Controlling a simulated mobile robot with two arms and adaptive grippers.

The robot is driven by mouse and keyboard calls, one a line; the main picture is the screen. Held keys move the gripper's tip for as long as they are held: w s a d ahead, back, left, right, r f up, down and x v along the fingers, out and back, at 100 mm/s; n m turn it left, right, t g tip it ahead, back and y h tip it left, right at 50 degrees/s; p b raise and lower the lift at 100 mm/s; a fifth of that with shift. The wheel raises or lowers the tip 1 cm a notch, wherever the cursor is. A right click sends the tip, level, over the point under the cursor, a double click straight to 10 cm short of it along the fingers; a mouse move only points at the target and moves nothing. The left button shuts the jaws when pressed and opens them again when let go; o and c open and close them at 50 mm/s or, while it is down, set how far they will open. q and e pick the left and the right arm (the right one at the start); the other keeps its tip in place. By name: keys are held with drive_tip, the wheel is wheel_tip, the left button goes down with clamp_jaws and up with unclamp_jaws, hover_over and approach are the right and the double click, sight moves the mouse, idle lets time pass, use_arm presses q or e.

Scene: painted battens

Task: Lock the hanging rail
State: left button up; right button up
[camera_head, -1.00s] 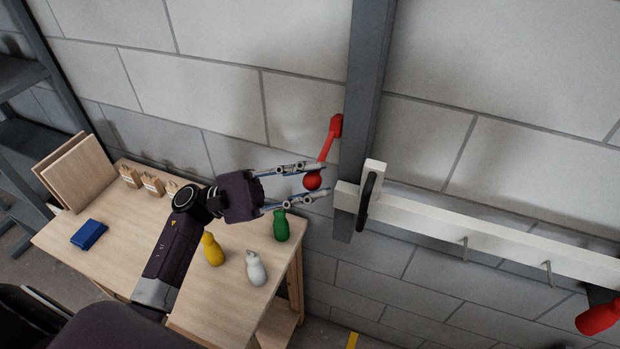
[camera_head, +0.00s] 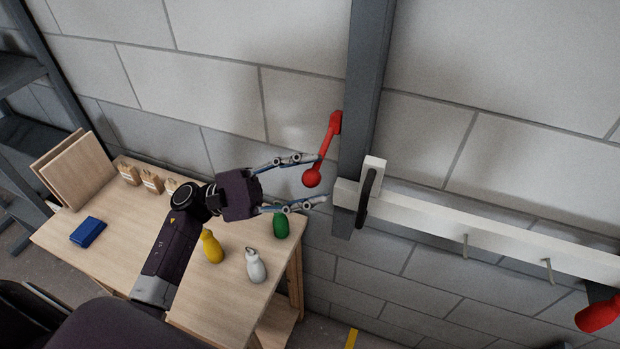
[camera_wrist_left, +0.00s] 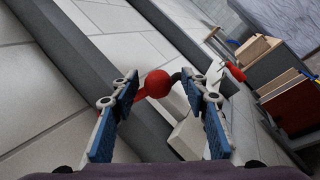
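The white hanging rail (camera_head: 480,226) runs across the right of the head view, with a black handle (camera_head: 367,198) near its left end at the grey post (camera_head: 366,90). A red lever with a ball knob (camera_head: 312,177) hangs from the post, angled down and left. My left gripper (camera_head: 322,180) is open, its fingers spread above and below the knob. In the left wrist view the red knob (camera_wrist_left: 158,84) shows between the open fingers (camera_wrist_left: 160,95), with a gap to the right finger. My right gripper is not in view.
A wooden table (camera_head: 130,232) below holds a yellow bottle (camera_head: 212,247), a white bottle (camera_head: 256,266), a green bottle (camera_head: 281,226) and a blue box (camera_head: 88,232). Hooks project from the rail. Another red object (camera_head: 598,314) shows at the lower right. A block wall stands behind.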

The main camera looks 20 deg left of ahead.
use_arm(q)
drive_tip(key=v, duration=1.1)
drive_tip(key=shift+a, duration=0.35)
drive_tip(key=shift+s+f, duration=0.1)
drive_tip(key=shift+s, duration=0.05)
drive_tip(key=s, duration=1.5)
